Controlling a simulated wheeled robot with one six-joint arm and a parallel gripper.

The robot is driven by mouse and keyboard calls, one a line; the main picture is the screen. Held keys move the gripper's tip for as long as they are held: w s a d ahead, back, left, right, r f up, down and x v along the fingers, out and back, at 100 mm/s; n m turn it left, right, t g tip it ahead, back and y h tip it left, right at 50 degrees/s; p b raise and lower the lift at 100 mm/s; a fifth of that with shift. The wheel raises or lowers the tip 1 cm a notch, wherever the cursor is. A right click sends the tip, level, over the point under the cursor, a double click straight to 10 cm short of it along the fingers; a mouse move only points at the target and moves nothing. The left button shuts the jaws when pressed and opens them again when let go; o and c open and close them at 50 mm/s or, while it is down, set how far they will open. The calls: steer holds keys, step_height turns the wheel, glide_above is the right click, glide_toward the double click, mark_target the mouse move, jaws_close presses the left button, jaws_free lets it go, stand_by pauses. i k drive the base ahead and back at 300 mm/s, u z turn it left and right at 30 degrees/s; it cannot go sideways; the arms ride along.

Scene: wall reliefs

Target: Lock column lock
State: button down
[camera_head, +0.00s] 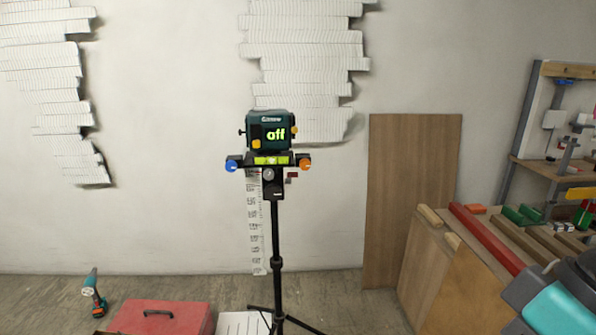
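A black tripod column (275,235) stands upright in the middle, in front of the wall. Below the device is a crossbar with a yellow-green bubble level (271,160), a blue knob (231,166) on the left and an orange knob (305,165) on the right. A small dark red piece (292,175) sticks out to the right of the column head; it may be the column lock, but it is too small to tell its state. My gripper is not in view; only grey and teal parts of my arm show at the lower right.
A red toolbox (160,317) and a cordless drill (94,292) are on the floor at left. A wooden panel (412,200) leans on the wall. A workbench with a red bar (487,237) stands at right. A white ruled strip (257,235) is behind the column.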

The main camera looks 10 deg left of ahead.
mark_target(289, 175)
steer(key=u, duration=0.75)
steer(key=i, duration=1.55)
steer(key=z, duration=0.85)
